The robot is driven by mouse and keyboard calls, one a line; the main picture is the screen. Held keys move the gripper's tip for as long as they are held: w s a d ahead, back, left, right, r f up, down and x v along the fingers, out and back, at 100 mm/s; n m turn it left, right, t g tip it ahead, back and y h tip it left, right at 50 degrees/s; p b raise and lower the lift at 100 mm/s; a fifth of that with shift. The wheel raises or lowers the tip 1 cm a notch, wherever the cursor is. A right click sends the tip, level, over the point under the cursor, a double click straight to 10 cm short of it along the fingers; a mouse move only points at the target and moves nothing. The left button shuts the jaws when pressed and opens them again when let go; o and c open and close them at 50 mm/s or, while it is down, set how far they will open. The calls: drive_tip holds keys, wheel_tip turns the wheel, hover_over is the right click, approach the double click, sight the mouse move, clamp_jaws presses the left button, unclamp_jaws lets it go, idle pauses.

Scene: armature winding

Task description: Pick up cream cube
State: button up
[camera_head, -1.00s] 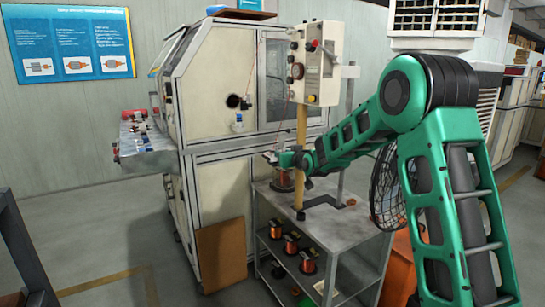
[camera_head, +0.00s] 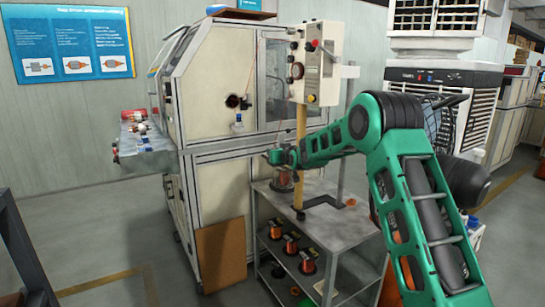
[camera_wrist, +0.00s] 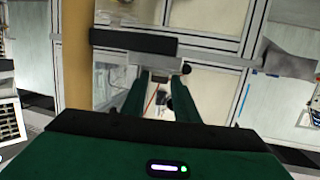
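I cannot make out a cream cube in either view. My gripper (camera_head: 274,157) is small in the head view, above the metal cart and in front of the cream machine, beside the wooden post. In the wrist view, the two green fingers of my gripper (camera_wrist: 160,80) stand apart, with a gap between them. A small brownish thing shows in line with that gap, too small to name. I see nothing clearly held.
The cream machine (camera_head: 215,85) stands behind my gripper. A cream control box (camera_head: 318,62) sits on the wooden post (camera_head: 300,150). The metal cart (camera_head: 335,225) holds copper spools (camera_head: 291,245) on its lower shelf. A grey bench (camera_head: 148,150) at left carries small parts.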

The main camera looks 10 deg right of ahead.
clamp_jaws()
idle(0.3)
